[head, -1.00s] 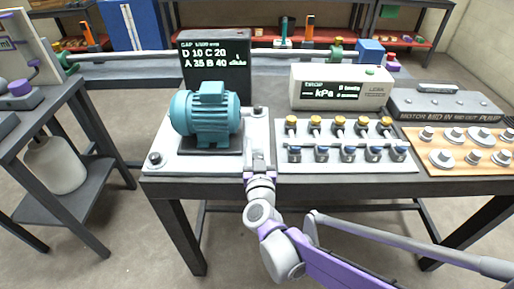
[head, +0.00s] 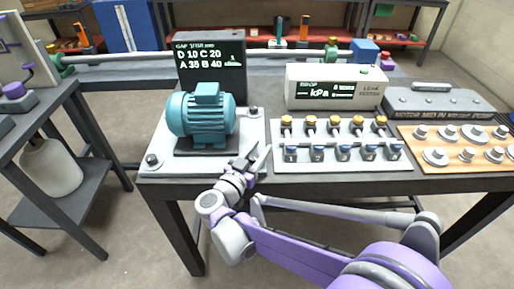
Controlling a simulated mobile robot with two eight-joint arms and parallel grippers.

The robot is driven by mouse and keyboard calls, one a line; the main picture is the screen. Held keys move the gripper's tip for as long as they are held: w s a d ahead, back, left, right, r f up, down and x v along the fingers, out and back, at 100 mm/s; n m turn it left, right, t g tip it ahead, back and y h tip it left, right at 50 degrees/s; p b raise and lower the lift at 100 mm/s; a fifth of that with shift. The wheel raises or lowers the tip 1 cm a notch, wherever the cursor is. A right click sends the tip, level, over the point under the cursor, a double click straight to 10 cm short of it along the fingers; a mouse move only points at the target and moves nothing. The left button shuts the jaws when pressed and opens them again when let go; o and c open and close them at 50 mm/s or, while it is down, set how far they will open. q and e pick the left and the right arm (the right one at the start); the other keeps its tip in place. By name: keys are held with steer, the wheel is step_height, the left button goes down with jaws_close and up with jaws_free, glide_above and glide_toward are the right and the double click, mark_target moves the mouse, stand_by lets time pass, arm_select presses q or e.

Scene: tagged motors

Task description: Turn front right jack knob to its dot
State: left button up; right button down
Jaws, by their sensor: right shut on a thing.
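The teal motor (head: 201,116) stands on a dark block on a white base plate (head: 185,168) at the left of the table. A dark jack knob on a light washer (head: 151,160) shows at the plate's front left corner. Another jack knob (head: 253,110) shows at its back right. My right gripper (head: 251,158) is at the front right corner, tilted, with its fingers shut on the front right jack knob. The fingers hide that knob and its dot. My left gripper is out of view.
A dark display (head: 211,67) with gap readings stands behind the motor. Right of the plate is a white panel (head: 290,168) with several yellow and blue fittings. A kPa box (head: 333,88) and a wooden board (head: 468,160) with metal knobs are farther right.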

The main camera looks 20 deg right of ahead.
steer(key=shift+s+d+m+g+h, duration=0.15)
steer(key=shift+s+m+g+h, duration=0.05)
steer(key=shift+m+g+h, duration=1.05)
steer(key=shift+g, duration=0.25)
steer(key=c, duration=0.5)
jaws_free()
steer(key=shift+s, duration=0.1)
steer(key=p+v, duration=0.1)
steer(key=v, duration=0.9)
steer(key=shift+s+a, duration=0.2)
steer(key=shift+a, duration=0.15)
steer(key=shift+w+r, duration=0.1)
